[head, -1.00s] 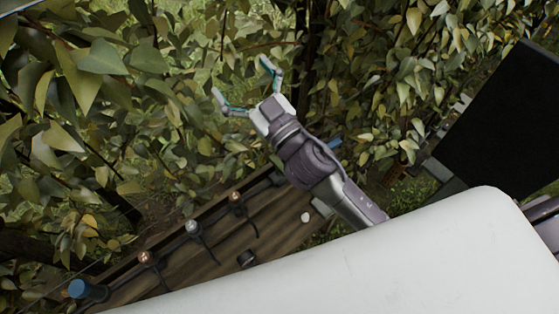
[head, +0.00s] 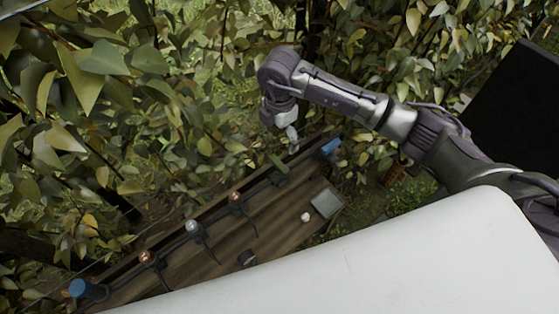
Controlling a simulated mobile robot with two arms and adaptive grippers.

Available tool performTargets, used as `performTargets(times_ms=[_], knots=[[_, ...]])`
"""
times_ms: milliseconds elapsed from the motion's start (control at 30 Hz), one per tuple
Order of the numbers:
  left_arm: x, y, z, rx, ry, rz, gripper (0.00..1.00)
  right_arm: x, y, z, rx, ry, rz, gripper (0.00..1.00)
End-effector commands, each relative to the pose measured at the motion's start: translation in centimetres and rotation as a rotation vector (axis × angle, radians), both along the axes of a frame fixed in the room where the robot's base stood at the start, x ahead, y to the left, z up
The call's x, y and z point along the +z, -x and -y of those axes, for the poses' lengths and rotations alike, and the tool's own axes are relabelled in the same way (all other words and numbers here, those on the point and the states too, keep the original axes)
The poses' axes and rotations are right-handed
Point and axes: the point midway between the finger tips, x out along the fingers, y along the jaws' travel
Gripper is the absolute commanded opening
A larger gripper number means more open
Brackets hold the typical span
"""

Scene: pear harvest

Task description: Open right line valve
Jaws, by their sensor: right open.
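A wooden board (head: 178,274) carries a row of fittings. At its right end are a blue fitting (head: 330,147) and a dark green lever-like piece (head: 279,164); I cannot tell for sure which is the right line valve. Another blue fitting (head: 80,288) is at the left end. My right gripper (head: 293,140) points down above the board's far edge, between the green piece and the right blue fitting. It is open and seems empty; its fingers show only in part, and I cannot see contact. My left gripper is out of view.
Two copper knobs (head: 235,197) (head: 146,257) and a silver knob (head: 191,226) with dark hoses line the board. A grey plate (head: 326,203) and a small white knob (head: 305,217) lie nearer. Dense foliage (head: 90,120) stands behind. A large white surface (head: 380,255) fills the foreground.

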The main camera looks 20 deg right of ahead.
Motion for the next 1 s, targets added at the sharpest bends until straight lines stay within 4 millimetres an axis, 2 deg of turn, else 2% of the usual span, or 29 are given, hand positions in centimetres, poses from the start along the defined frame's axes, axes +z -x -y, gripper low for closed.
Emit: performTargets(times_ms=[167, 400, 600, 800, 1000], knots=[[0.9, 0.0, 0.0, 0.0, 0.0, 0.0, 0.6, -3.0, 0.2, -0.1, 0.001, -0.003, -0.007, 1.0], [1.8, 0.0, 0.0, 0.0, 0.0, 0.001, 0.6, -8.3, 0.2, -0.2, 0.004, -0.004, -0.006, 1.0], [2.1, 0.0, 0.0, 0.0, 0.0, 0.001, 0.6, -11.5, 0.2, -0.2, 0.005, -0.006, -0.003, 1.0], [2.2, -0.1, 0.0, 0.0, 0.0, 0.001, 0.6, -12.8, 0.1, -0.2, 0.006, -0.008, -0.002, 1.0], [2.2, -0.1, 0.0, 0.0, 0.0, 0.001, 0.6, -13.0, 0.1, -0.2, 0.007, -0.008, -0.001, 1.0]])
